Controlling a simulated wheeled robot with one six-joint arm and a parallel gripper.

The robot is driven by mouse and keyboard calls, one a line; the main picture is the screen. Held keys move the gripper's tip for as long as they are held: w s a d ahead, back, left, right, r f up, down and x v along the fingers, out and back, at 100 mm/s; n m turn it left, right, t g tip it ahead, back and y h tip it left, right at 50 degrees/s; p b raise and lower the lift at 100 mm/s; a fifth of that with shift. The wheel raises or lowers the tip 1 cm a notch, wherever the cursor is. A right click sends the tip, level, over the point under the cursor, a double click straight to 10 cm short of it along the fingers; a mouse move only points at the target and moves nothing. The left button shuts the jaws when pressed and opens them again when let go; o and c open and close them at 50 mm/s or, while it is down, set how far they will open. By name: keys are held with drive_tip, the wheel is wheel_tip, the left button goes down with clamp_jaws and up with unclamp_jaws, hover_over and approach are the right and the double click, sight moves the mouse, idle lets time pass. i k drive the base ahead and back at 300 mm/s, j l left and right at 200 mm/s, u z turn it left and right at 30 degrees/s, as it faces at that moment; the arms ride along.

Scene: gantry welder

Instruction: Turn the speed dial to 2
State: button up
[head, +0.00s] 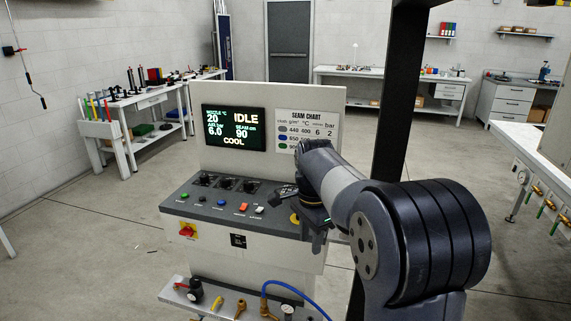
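The control console (185,208) stands in front of me. Several black dials, such as this left one (205,180), sit in a row on its sloped panel. Their labels and pointer settings are too small to read, so I cannot tell which is the speed dial. The screen (234,128) shows IDLE, COOL, 20, 6.0 and 90. My gripper (287,191) is over the right part of the panel, to the right of the dials and apart from them. My arm hides the panel's right end. The fingers are dark and small, and I cannot tell whether they are open.
Green, blue, orange and white buttons (243,207) lie in front of the dials. The seam chart (307,125) is partly hidden by my arm. Valves and a blue hose (296,291) are below. A dark post (400,100) stands right.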

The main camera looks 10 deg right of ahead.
sight(226, 181)
drive_tip(key=i+j+z, duration=0.3)
drive_tip(key=i+j, duration=0.15)
drive_tip(key=j, duration=0.2)
drive_tip(key=i+j+z, duration=0.1)
drive_tip(key=j, duration=0.25)
drive_tip(key=i+j+z, duration=0.15)
drive_tip(key=i+j, duration=0.15)
drive_tip(key=i+j+z, duration=0.15)
drive_tip(key=j, duration=0.3)
drive_tip(key=i+j+z, duration=0.15)
drive_tip(key=j, duration=0.25)
drive_tip(key=i+j, duration=0.15)
drive_tip(key=j, duration=0.25)
drive_tip(key=i+j, duration=0.1)
drive_tip(key=j, duration=0.25)
